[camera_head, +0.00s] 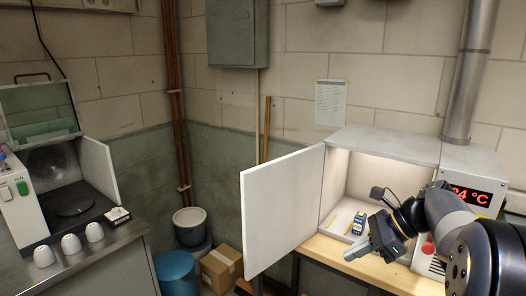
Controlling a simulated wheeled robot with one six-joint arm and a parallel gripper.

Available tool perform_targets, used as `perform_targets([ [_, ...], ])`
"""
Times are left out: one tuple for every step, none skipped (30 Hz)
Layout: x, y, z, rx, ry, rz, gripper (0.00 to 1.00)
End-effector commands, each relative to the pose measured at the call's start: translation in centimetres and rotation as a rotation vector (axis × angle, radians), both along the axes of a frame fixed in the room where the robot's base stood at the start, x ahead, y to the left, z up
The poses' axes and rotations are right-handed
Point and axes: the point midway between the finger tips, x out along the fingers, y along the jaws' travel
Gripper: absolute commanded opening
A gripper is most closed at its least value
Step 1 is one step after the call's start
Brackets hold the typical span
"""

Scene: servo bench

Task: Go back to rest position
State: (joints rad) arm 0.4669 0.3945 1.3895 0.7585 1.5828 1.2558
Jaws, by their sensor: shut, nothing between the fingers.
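My gripper (353,255) is shut and empty. It hangs in front of the open white chamber (390,148) on the wooden bench at the right, its tips pointing left and down. My arm reaches in from the right edge and covers part of the chamber's front and opening. A small blue and yellow item (358,222) stands inside the chamber, behind the gripper and apart from it.
The chamber's white door (283,207) stands wide open to the left of my gripper. A red temperature display (471,193) is at the right. A metal bench (100,257) with white cups is at the left. Buckets and a cardboard box (221,268) stand on the floor between.

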Motion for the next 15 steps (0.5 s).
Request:
perform_targets([
  [-0.1, -0.8, 0.9, -0.003, -0.004, -0.004, 0.0],
  [-0.2, -1.2, 1.3, -0.002, -0.004, -0.003, 0.0],
  [-0.3, -1.7, 1.9, -0.003, -0.004, -0.003, 0.0],
  [-0.4, -2.1, 2.2, -0.002, -0.003, -0.004, 0.0],
  [-0.5, -2.4, 2.6, -0.003, -0.004, -0.004, 0.0],
  [-0.6, -2.8, 3.0, -0.002, -0.003, -0.003, 0.0],
  [-0.7, -3.1, 3.3, -0.002, -0.003, -0.004, 0.0],
  [-0.7, -3.4, 3.6, -0.002, -0.003, -0.003, 0.0],
  [-0.8, -3.7, 3.9, -0.001, -0.002, -0.002, 0.0],
  [-0.9, -3.9, 4.2, -0.001, -0.002, -0.002, 0.0],
  [-0.9, -4.1, 4.4, -0.002, -0.003, -0.001, 0.0],
  [-1.0, -4.3, 4.6, 0.0, -0.002, -0.001, 0.0],
  [-1.0, -4.4, 4.7, 0.0, -0.001, -0.001, 0.0],
  [-1.0, -4.5, 4.8, 0.0, -0.001, -0.001, 0.0],
  [-1.0, -4.6, 4.9, 0.0, -0.001, -0.001, 0.0],
])
